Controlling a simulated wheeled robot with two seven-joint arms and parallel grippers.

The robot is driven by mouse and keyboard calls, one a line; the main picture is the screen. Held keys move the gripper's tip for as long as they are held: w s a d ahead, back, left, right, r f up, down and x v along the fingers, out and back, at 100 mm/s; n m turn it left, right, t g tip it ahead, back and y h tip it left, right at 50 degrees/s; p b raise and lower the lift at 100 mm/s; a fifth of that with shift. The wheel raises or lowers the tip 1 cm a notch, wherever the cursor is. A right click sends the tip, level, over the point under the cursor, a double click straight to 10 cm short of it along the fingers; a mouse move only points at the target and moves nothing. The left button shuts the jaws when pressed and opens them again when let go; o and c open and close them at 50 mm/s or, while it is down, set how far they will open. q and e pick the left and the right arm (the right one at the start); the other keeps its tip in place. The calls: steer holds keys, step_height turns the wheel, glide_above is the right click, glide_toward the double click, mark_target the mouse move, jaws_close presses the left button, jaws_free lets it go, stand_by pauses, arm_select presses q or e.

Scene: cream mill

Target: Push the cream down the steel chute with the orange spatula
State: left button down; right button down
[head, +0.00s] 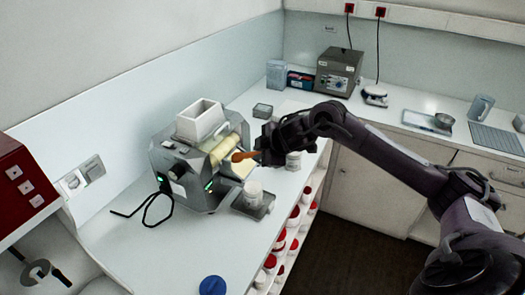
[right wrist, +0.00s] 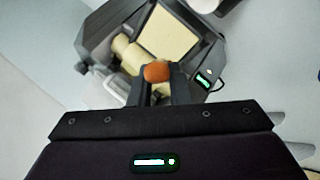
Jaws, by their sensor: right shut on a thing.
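The grey mill (head: 185,168) stands on the counter against the left wall, with pale yellow rollers (head: 225,150) and a white hopper on top. My right gripper (head: 268,150) is shut on the orange spatula (head: 242,156), whose orange end sticks out toward the mill. In the right wrist view the orange end (right wrist: 157,72) shows between the fingers, in front of the cream; contact cannot be told. My left gripper is not in view.
A white jar (head: 253,190) stands on a grey plate (head: 262,207) below the chute. Another white jar (head: 293,160) stands under my right arm. A blue lid (head: 212,285) lies at the front. Red-lidded jars (head: 280,240) fill the shelf below the counter. A black cable lies left of the mill.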

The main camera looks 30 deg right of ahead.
stand_by(0.5)
steer(key=shift+w+a+f+b, duration=0.2)
steer(key=shift+w+f+b, duration=0.15)
steer(key=shift+f, duration=0.35)
steer(key=shift+s, duration=0.15)
steer(key=shift+s+d+f, duration=0.35)
steer(key=shift+s, duration=0.2)
steer(key=shift+s+d+f, duration=0.3)
steer(key=shift+s, duration=0.25)
stand_by(0.7)
